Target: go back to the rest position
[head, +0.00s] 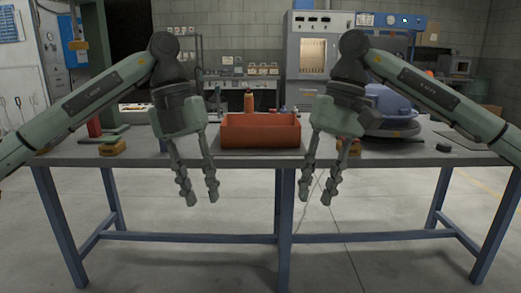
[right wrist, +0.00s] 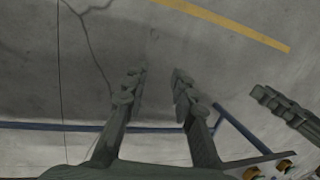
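My left gripper (head: 201,198) hangs fingers-down in front of the table's near edge, left of centre. Its fingers are apart and nothing is between them. My right gripper (head: 315,198) hangs fingers-down in front of the same edge, right of centre. Its fingers are also apart and empty. In the right wrist view my right gripper (right wrist: 158,75) shows two separated fingers with only bare floor beyond them. A finger of my other gripper (right wrist: 285,108) shows at the right of that view.
A table (head: 235,160) with blue legs stands in front of me. On it are an orange-red bin (head: 260,131), a blue rounded hood-like object (head: 390,112), an orange bottle (head: 248,102) and a small yellow-orange block (head: 112,147). The floor before the table is clear.

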